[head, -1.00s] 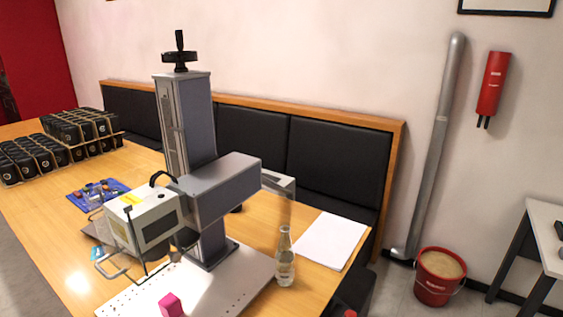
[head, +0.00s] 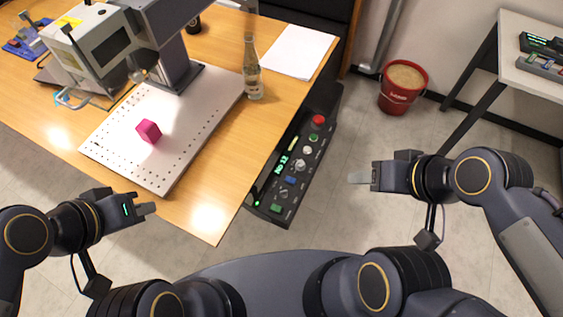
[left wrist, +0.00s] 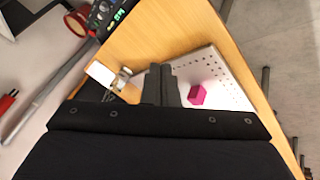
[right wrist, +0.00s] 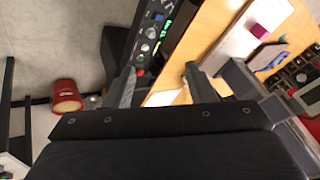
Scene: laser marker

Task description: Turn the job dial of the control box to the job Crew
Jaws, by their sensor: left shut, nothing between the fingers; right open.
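The black control box (head: 272,190) hangs beside the right edge of the table in the head view. It carries a red button (head: 318,120), a green display (head: 281,165), pale dials (head: 300,163) and coloured keys. The lettering by the dials is too small to read. The box also shows in the right wrist view (right wrist: 155,35), ahead of my fingers. My right gripper (head: 360,178) is open and empty, to the right of the box and apart from it. My left gripper (head: 147,209) is shut and empty, in front of the table's near edge.
The laser marker (head: 100,45) stands on the table (head: 205,205). A magenta cube (head: 148,131) sits on its perforated plate (head: 190,130). A glass bottle (head: 251,70) and white paper (head: 297,52) are near the box. A red bucket (head: 402,88) stands on the floor. Floor between box and right gripper is clear.

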